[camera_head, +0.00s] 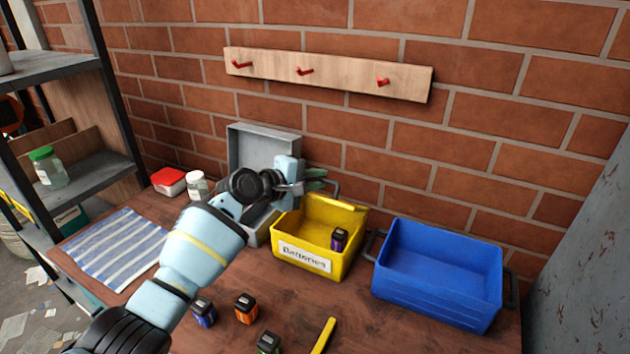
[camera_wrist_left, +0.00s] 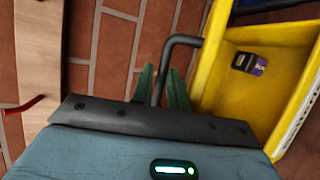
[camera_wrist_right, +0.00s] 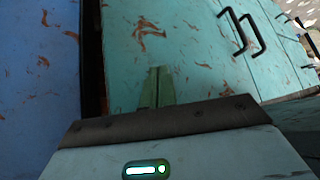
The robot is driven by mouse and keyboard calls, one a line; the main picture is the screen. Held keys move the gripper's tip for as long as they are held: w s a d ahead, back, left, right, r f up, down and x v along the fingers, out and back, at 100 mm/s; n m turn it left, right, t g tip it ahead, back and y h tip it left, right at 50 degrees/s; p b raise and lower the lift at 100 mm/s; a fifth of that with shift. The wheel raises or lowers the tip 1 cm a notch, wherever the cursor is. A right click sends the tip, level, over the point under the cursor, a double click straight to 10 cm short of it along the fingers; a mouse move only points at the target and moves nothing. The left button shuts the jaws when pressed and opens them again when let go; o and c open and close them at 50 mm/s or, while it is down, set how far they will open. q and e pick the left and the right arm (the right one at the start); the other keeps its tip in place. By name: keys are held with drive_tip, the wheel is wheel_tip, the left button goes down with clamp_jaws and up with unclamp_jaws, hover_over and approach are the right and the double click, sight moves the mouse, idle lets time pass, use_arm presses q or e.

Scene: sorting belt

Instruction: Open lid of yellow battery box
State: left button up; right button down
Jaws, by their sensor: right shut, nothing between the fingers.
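The yellow battery box (camera_head: 305,264), labelled "Batteries", stands on the wooden table with its inside visible and a purple battery (camera_head: 339,240) in it. My left gripper (camera_head: 314,184) is at the box's far left side. In the left wrist view, its green fingers (camera_wrist_left: 162,88) are on either side of a dark bent handle (camera_wrist_left: 184,40), close against it, beside the yellow box (camera_wrist_left: 222,62).
A blue crate (camera_head: 440,285) stands right of the yellow box. A grey metal box (camera_head: 240,150) stands behind my left arm. A striped cloth (camera_head: 115,247) lies left.

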use_arm(q)
drive_tip(key=o, duration=0.3)
drive_tip(key=shift+r, duration=0.1)
drive_tip(key=shift+a, duration=0.1)
drive_tip(key=shift+s+a, duration=0.1)
drive_tip(key=shift+a, duration=0.05)
drive_tip(key=p+v, duration=0.1)
drive_tip(key=v, duration=0.6)
drive_tip(key=shift+s+a, duration=0.1)
